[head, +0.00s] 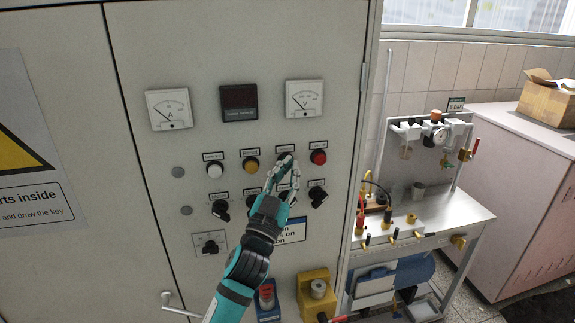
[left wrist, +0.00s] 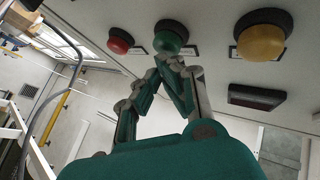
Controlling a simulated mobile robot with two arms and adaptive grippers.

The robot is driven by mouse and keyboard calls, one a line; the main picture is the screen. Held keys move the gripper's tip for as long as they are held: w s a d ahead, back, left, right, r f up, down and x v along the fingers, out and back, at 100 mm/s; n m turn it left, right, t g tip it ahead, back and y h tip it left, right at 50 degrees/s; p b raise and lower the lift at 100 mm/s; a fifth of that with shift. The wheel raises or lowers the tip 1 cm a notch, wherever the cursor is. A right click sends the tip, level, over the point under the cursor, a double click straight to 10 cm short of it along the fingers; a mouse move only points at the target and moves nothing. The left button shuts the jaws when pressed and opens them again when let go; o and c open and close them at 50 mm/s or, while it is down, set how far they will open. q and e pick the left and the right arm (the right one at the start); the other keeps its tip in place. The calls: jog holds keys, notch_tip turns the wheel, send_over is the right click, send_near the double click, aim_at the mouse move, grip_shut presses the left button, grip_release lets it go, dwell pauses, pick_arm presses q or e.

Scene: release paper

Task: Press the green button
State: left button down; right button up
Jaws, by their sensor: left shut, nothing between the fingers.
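The green button (left wrist: 170,41) shows in the left wrist view on the cabinet panel, between the red button (left wrist: 121,41) and the yellow button (left wrist: 262,43). My left gripper (left wrist: 169,62) is shut and empty, with its fingertips right at the green button's lower edge in that view. I cannot tell whether they touch it. In the head view my left gripper (head: 284,167) covers most of the green button's spot, between the yellow button (head: 251,165) and the red button (head: 319,157). My right gripper is not in view.
A white button (head: 214,170) is left of the yellow one. Black rotary switches (head: 318,195) sit in a row below. Two gauges (head: 169,109) and a dark display (head: 239,102) are above. A workbench (head: 430,222) with fittings stands at right.

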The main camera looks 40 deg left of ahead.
pick_arm(q)
jog(key=shift+w+a, duration=0.3)
jog(key=shift+a, duration=0.05)
dwell(0.5)
jog(key=shift+d, duration=0.1)
jog(key=shift+s+d, duration=0.6)
jog(key=shift+d, duration=0.05)
jog(key=shift+f, duration=0.1)
jog(key=s+d, duration=0.3)
jog(key=shift+s+d, duration=0.1)
jog(key=shift+d, duration=0.25)
dwell(0.9)
